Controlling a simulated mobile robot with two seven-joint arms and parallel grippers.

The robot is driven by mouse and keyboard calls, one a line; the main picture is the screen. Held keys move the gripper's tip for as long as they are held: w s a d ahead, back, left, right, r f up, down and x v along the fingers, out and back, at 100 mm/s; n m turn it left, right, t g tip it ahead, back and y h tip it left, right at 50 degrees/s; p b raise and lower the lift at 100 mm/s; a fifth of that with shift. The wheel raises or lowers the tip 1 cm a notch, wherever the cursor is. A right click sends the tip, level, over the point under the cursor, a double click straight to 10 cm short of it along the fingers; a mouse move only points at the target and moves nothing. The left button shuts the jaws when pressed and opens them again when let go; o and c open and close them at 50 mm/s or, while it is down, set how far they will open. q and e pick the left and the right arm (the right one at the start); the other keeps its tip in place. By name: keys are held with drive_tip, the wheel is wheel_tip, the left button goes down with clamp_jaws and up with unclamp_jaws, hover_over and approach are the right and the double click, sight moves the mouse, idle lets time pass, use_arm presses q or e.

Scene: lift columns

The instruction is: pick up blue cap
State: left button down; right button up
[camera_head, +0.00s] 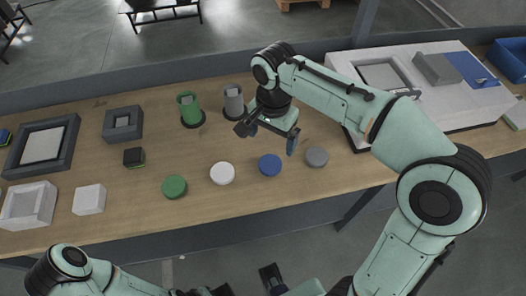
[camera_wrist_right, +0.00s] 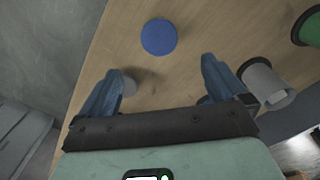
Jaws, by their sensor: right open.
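The blue cap (camera_head: 270,164) is a flat round disc lying on the wooden table, between a white cap and a grey cap. It also shows in the right wrist view (camera_wrist_right: 159,37), ahead of my fingertips. My right gripper (camera_head: 271,139) is open and empty above the table, just behind the blue cap in the head view. The cap is apart from both fingers.
The white cap (camera_head: 222,173), green cap (camera_head: 174,187) and grey cap (camera_head: 317,157) lie in a row with it. A green cylinder (camera_head: 189,109) and a grey cylinder (camera_head: 233,102) stand behind. A white panel (camera_head: 455,108) is at right.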

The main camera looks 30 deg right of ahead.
drive_tip(key=b, duration=0.1)
hover_over(270, 163)
drive_tip(key=f, duration=0.6)
drive_tip(key=shift+s+d+f, duration=0.1)
drive_tip(key=shift+s+f, duration=0.1)
drive_tip(key=shift+s, duration=0.1)
drive_tip(key=f, duration=0.4)
drive_tip(key=f+b, duration=0.1)
drive_tip(key=f, duration=0.1)
drive_tip(key=shift+w+f, duration=0.2)
drive_tip(key=shift+w, duration=0.05)
use_arm(q)
drive_tip(key=shift+s+f, duration=0.25)
drive_tip(key=shift+f, duration=0.3)
drive_tip(key=shift+s+f, duration=0.2)
drive_tip(key=shift+f, duration=0.3)
use_arm(e)
drive_tip(key=c, duration=1.1)
